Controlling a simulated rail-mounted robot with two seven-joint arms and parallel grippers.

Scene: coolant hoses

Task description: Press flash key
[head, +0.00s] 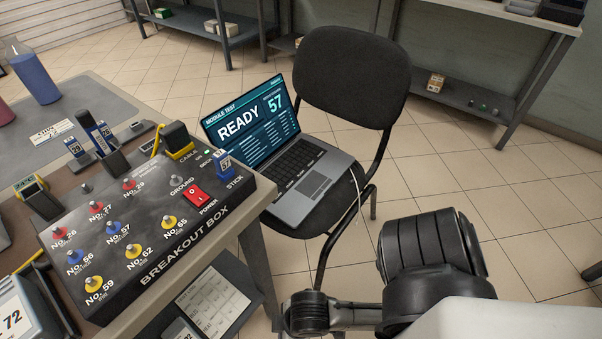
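The laptop (292,165) stands open on the seat of a black chair, right of the bench. Its screen (250,120) reads "MODULE TEST", "READY" and "57". Its dark keyboard (297,165) is in plain view, but the key labels are too small to read, so I cannot pick out a flash key. Parts of my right arm fill the lower right of the head view, in front of the chair and apart from the laptop. No fingertips of my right gripper show. My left gripper is not in view.
The chair (350,75) has a tall backrest behind the laptop. Tiled floor (450,170) is clear to the right.

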